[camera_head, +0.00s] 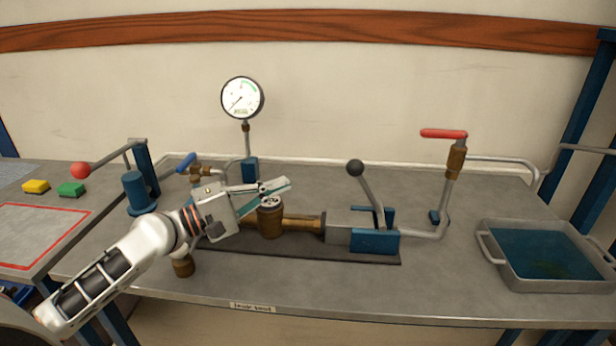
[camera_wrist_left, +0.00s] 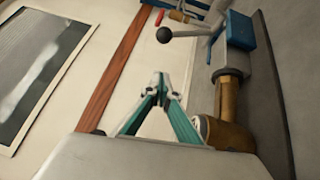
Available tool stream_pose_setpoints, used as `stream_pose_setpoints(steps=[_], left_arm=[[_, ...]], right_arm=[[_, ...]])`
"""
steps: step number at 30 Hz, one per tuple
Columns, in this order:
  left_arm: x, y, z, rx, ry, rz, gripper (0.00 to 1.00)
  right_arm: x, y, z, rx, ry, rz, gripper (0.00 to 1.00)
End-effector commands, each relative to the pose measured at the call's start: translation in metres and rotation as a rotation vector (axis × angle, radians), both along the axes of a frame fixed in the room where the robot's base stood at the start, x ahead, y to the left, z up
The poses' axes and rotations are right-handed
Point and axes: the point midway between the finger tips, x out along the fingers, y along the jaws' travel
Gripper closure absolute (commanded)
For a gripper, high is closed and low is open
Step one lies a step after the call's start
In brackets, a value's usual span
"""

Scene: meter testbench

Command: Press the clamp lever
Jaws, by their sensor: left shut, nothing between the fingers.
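A lever with a black ball knob (camera_head: 372,190) leans up and left from a blue and grey clamp block (camera_head: 375,241) on the bench. In the left wrist view its black ball (camera_wrist_left: 164,35) shows near the top, beyond my fingertips. My left gripper (camera_head: 284,184) is shut and empty, just above the brass meter (camera_head: 269,219) and left of the lever, apart from its ball. The closed fingers also show in the left wrist view (camera_wrist_left: 160,86), beside the brass meter body (camera_wrist_left: 228,134). My right gripper is not in view.
A pressure gauge (camera_head: 242,97) stands behind. A red-handled valve (camera_head: 444,134) rises right of the clamp. A water tray (camera_head: 548,284) sits at right. The bench front is mostly clear.

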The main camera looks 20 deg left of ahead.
Motion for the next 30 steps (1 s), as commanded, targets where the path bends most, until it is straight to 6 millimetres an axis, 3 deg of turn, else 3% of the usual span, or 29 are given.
stream_pose_setpoints(steps=[16, 21, 30], left_arm=[[0.077, -0.06, 0.015, -0.002, -0.003, -0.002, 1.0], [0.078, -0.083, 0.016, -0.003, 0.001, -0.002, 1.0], [0.08, -0.096, 0.015, 0.0, 0.0, -0.001, 1.0]], right_arm=[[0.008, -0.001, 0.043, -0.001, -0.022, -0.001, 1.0], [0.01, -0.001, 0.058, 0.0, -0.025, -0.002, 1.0], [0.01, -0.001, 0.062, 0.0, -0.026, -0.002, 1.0]])
